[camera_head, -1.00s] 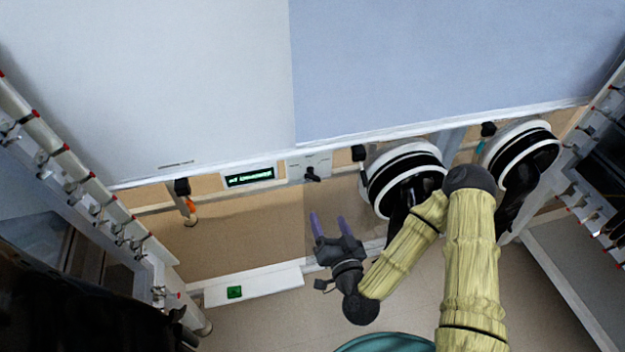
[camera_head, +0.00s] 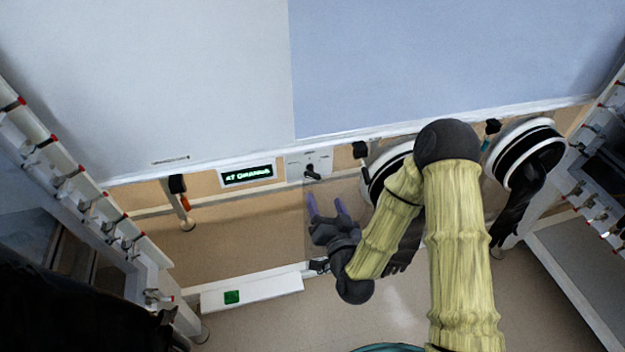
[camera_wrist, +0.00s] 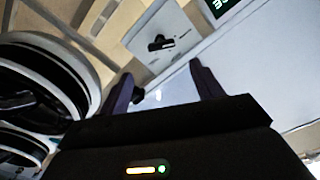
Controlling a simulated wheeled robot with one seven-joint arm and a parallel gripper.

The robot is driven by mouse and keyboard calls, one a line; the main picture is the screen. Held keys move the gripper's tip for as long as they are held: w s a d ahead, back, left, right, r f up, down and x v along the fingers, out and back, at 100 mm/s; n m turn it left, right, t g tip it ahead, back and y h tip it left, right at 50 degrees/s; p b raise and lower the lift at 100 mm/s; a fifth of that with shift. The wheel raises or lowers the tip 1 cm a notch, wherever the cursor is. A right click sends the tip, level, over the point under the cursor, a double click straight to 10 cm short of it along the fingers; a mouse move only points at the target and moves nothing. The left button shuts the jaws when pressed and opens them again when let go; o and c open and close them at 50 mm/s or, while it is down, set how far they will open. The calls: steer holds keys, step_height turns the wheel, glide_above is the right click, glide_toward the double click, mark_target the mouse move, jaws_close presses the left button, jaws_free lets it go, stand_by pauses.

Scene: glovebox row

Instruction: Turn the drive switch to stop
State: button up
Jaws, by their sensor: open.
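The drive switch (camera_head: 312,172) is a black rotary knob on a light square plate (camera_head: 296,161) at the front edge under the glovebox. It also shows in the wrist view (camera_wrist: 160,43), beyond the fingertips, with small markings around it too small to read. My gripper (camera_head: 326,205) is open and empty, with its two purple fingers pointing up toward the switch. In the head view it is just below the switch and apart from it. In the wrist view the two fingers (camera_wrist: 163,83) stand on either side, with the knob between and beyond them.
A display with green text (camera_head: 247,175) is left of the switch plate. Black-and-white glove ports (camera_head: 525,152) are at the right, one partly behind my arm. A black-handled fitting (camera_head: 361,150) hangs just right of the switch. A white box with a green button (camera_head: 232,297) is below.

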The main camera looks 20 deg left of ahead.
mark_target(314, 177)
steer(key=shift+w+a+f+b, duration=0.2)
steer(key=shift+w+a+b, duration=0.25)
steer(key=shift+b, duration=1.6)
steer(key=shift+w+b, duration=0.1)
steer(key=shift+b, duration=0.35)
steer(key=b, duration=0.3)
steer(key=shift+w+a+b, duration=0.15)
steer(key=shift+b, duration=0.25)
steer(key=p+x, duration=0.1)
steer(key=x, duration=0.3)
steer(key=p+x, duration=0.1)
steer(key=x, duration=0.3)
steer(key=shift+w+a+r, duration=0.2)
steer(key=shift+w+a, duration=0.05)
steer(key=shift+a, duration=0.05)
steer(key=c, duration=1)
